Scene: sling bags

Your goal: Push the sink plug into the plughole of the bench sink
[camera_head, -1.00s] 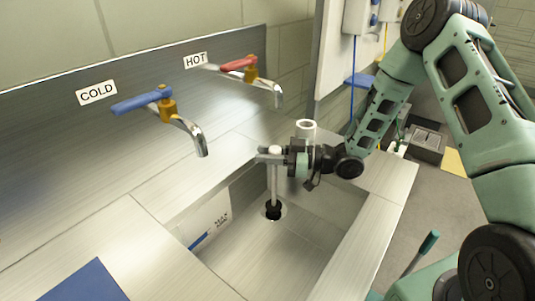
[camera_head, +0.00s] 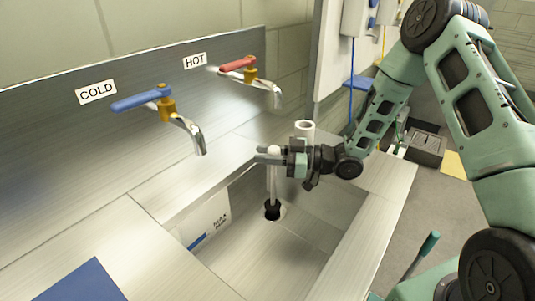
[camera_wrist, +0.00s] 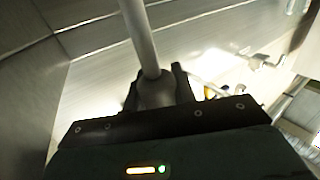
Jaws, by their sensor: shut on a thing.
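The sink plug (camera_head: 272,209) is a black stopper at the lower end of a long pale upright rod. It stands at the sink floor, at the pale ring of the plughole (camera_head: 282,212). The stopper hides most of the hole, so I cannot tell how deep it sits. My gripper (camera_head: 270,154) is above the sink opening, shut on the rounded top of the rod. In the wrist view, the fingers of my gripper (camera_wrist: 157,88) close around the rod's knob, and the plug's rod (camera_wrist: 140,38) runs away from them.
The bench sink (camera_head: 345,240) is a steel basin with a label on its left inner wall. A blue-handled cold tap (camera_head: 165,108) and a red-handled hot tap (camera_head: 250,75) stand behind it. A white cylinder (camera_head: 304,128) stands behind my gripper. A blue mat (camera_head: 82,283) lies front left.

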